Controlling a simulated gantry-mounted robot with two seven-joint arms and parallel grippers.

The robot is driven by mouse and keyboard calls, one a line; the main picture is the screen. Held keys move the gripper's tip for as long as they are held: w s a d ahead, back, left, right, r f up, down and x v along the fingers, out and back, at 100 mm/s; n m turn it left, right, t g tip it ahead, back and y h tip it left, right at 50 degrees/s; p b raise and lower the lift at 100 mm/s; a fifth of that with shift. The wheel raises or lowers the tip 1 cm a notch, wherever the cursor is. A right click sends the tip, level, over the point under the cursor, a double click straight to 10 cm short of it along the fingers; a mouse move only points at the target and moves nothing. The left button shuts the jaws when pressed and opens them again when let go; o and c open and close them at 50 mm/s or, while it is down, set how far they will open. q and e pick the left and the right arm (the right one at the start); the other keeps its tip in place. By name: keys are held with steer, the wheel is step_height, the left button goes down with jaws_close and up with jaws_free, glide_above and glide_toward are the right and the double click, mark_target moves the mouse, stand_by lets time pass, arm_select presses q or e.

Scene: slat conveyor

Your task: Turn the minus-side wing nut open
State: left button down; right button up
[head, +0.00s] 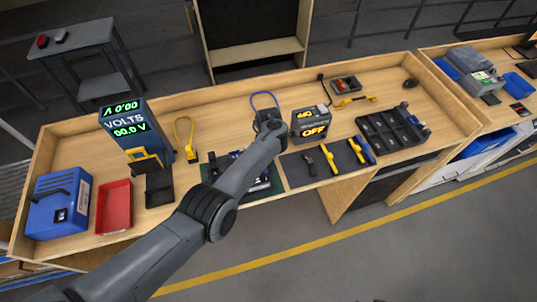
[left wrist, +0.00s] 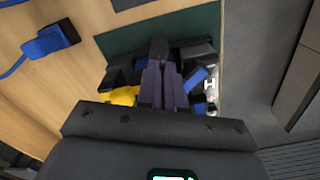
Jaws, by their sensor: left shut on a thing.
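A dark device with yellow and blue parts sits on a dark green mat (head: 210,168) at the middle front of the bench. My left arm covers much of it in the head view. The left wrist view shows the green mat (left wrist: 120,40), the yellow part (left wrist: 122,96) and a blue part (left wrist: 196,78) around my left gripper (left wrist: 160,66). That gripper reaches down into the device and its fingers are close together, shut on a small piece at the device. The fingers hide this piece, and I cannot make out the minus-side wing nut's shape. My right gripper is in neither view.
A blue voltage meter (head: 130,130), a red tray (head: 114,207) and a blue box (head: 58,205) stand to the left. A box reading OFF (head: 310,124), several hand tools and a black compartment tray (head: 385,135) lie to the right. A blue lead (left wrist: 48,42) lies beside the mat.

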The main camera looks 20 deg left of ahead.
arm_select(q)
steer(key=n+b, duration=0.2)
steer(key=n, duration=0.2)
steer(key=shift+n, duration=0.4)
stand_by(0.4)
steer(key=c, duration=1.3)
jaws_free()
steer(key=shift+o, duration=0.2)
steer(key=shift+r, duration=0.15)
step_height(320, 180, up, 11)
steer(key=p, duration=0.2)
steer(key=shift+f, duration=0.2)
